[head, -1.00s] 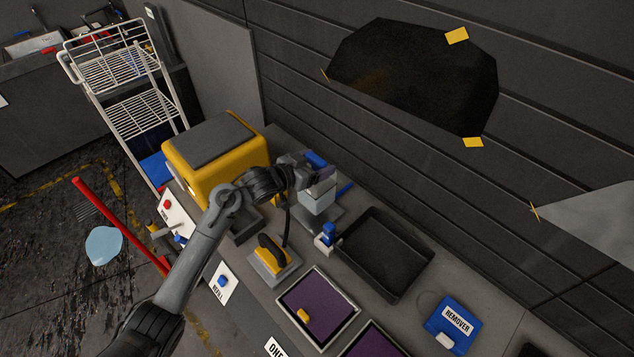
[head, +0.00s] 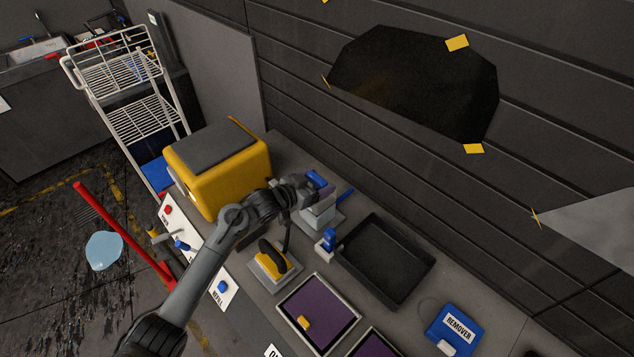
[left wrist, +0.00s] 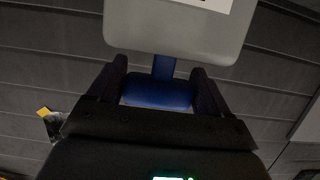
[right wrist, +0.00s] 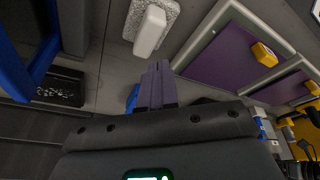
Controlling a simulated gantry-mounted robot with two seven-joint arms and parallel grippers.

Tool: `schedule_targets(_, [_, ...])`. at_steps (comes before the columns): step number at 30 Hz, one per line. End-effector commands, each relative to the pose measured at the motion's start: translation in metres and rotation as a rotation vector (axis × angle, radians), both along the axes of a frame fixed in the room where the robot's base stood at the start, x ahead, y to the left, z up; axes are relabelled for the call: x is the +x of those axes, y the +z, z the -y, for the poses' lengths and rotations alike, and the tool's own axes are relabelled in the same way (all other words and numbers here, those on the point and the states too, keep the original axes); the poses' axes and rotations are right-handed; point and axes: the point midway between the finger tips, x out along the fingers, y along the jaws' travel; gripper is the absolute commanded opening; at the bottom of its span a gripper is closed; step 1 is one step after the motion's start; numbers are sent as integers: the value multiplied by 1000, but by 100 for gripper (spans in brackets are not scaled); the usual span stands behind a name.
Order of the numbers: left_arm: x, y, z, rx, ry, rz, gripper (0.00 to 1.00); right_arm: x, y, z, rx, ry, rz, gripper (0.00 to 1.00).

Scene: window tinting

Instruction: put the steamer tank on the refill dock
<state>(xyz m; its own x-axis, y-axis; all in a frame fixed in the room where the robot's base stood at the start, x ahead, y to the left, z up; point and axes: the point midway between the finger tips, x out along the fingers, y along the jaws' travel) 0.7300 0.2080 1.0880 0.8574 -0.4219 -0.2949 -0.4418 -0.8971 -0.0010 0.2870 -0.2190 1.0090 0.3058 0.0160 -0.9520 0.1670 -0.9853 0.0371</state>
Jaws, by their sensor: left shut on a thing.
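The steamer tank (head: 317,212) is a pale grey, boxy container with a blue handle. My left gripper (head: 315,186) is shut on that handle from above. In the left wrist view the blue handle (left wrist: 158,92) sits between the two dark fingers, with the grey tank body (left wrist: 180,32) beyond. The tank looks upright, over or on a flat grey plate on the bench that I take for the refill dock (head: 334,222); I cannot tell whether they touch. The arm hides part of both. My right gripper (right wrist: 156,84) is shut and empty, showing only in its wrist view.
A yellow machine (head: 225,172) stands left of the tank. A black tray (head: 384,262) and a small blue-topped fitting (head: 328,240) are close on the right. A yellow-and-black hand tool (head: 271,262) lies in front, near purple pads (head: 318,314) and a blue remover box (head: 454,328).

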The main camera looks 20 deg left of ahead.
Motion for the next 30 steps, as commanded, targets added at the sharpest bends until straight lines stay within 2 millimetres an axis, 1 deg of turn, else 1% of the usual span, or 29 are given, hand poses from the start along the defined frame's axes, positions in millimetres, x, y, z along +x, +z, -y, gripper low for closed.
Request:
schedule_targets(1, [0, -1, 0, -1, 0, 3, 4, 0, -1, 0, 1, -1, 0, 0])
schedule_targets(2, [0, -2, 0, 0, 0, -1, 83, 0, -1, 0, 2, -1, 0, 0])
schedule_targets(3, [0, -2, 0, 0, 0, -1, 89, 0, 0, -1, 3, -2, 0, 0])
schedule_targets(5, [0, -2, 0, 0, 0, -1, 99, 0, 0, -1, 4, -4, -1, 0])
schedule_targets(6, [0, -2, 0, 0, 0, -1, 100, 0, 0, -1, 5, -4, -1, 0])
schedule_targets(12, [0, -1, 0, 0, 0, -1, 100, 0, 0, -2, 8, -5, 0, 0])
schedule_targets(15, [0, 3, 0, 0, 0, 0, 100, 0, 2, -2, 8, -5, 0, 0])
schedule_targets(17, [-4, 2, -2, 0, 0, -1, 100, 0, 1, -2, 8, -5, 0, 0])
schedule_targets(20, [-12, 5, -7, 1, 1, 1, 100, 0, 2, -2, 8, -5, 0, 0])
schedule_targets(23, [-25, 10, -13, 3, 0, -1, 100, 0, 3, -2, 6, -3, -1, 0])
schedule_targets(30, [-64, 22, -32, 3, 0, -1, 100, 0, 4, 0, 0, 1, -1, 0])
